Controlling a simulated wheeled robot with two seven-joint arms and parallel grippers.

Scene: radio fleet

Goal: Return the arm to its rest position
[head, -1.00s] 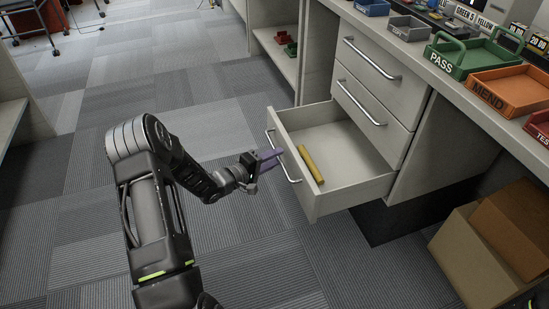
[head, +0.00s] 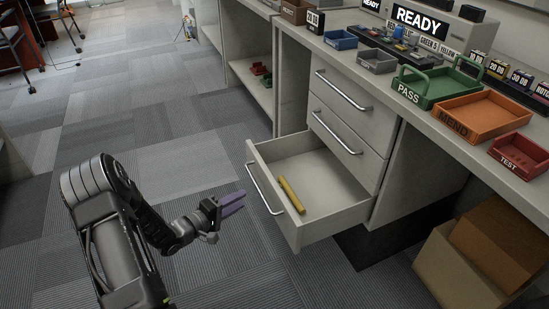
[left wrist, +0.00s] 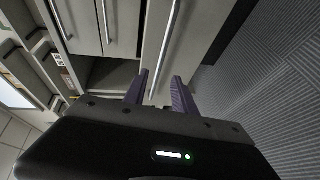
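My left gripper (head: 233,202) is out over the carpet, to the left of the open bottom drawer (head: 323,186). Its purple fingers also show in the left wrist view (left wrist: 160,90), apart with nothing between them, pointing toward the drawer front and its long handle (left wrist: 165,50). In the head view the fingers are clear of the drawer handle (head: 262,188), with a gap of floor between. A yellow bar (head: 291,195) lies inside the drawer along its front. My right gripper is not in view.
The two upper drawers (head: 341,115) are shut. On the counter are a green PASS tray (head: 425,101), an orange MEND tray (head: 485,131) and a red TEST tray (head: 518,170). Cardboard boxes (head: 452,275) stand under the counter. Carpet (head: 150,130) to the left is clear.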

